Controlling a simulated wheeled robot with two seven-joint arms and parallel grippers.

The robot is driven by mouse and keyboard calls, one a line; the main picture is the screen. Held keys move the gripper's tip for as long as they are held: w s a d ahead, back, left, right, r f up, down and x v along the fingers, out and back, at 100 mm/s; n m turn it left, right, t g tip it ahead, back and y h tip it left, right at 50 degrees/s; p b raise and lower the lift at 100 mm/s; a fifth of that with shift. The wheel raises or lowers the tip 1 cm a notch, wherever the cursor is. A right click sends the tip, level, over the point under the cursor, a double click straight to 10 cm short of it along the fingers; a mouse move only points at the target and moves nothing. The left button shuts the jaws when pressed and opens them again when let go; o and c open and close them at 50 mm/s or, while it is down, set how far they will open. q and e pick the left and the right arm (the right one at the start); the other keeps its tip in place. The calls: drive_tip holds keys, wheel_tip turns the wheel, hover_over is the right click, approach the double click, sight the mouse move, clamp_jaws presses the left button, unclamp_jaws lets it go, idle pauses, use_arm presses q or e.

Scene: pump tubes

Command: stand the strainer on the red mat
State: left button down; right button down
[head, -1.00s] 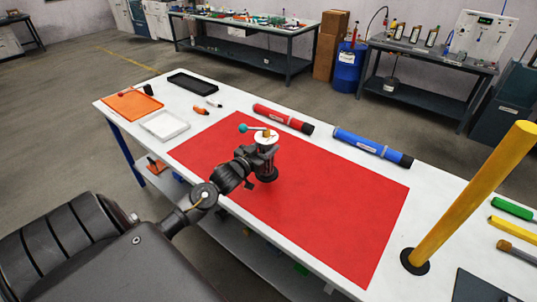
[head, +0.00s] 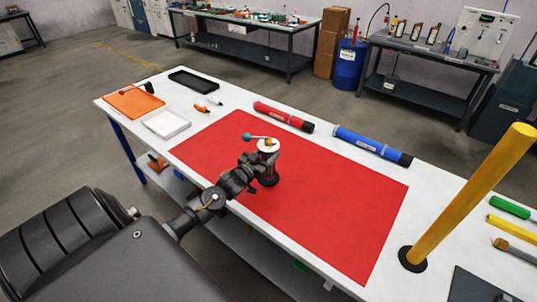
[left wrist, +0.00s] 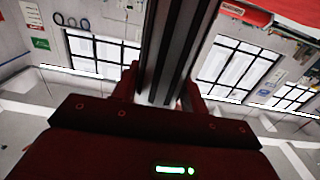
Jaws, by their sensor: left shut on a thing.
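My left gripper (head: 247,172) is shut on an upright thing with a round whitish top, a dark body and a wide dark foot, which I take to be the strainer (head: 268,146). A short arm with a teal ball sticks out to the left at its top. The foot appears at or just above the red mat (head: 340,215); I cannot tell if it touches. In the left wrist view the held dark grey column (left wrist: 172,50) runs up between the fingers. My right gripper is not in view.
A red tube (head: 283,117) and a blue tube (head: 372,146) lie behind the mat. A yellow pole (head: 470,195) stands at the right on a black foot. An orange tray (head: 133,104), a white tray (head: 166,125) and a black tray (head: 193,80) are at the left. The mat around the held thing is clear.

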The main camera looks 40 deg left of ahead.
use_arm(q)
drive_tip(key=c, duration=1.2)
unclamp_jaws()
drive_tip(key=shift+f, duration=0.15)
drive_tip(key=o, duration=0.4)
drive_tip(key=shift+o, duration=0.2)
drive_tip(key=shift+s+r, duration=0.1)
drive_tip(key=shift+r, duration=0.1)
drive_tip(key=s+b, duration=0.2)
drive_tip(key=s, duration=1)
drive_tip(key=shift+d, duration=0.15)
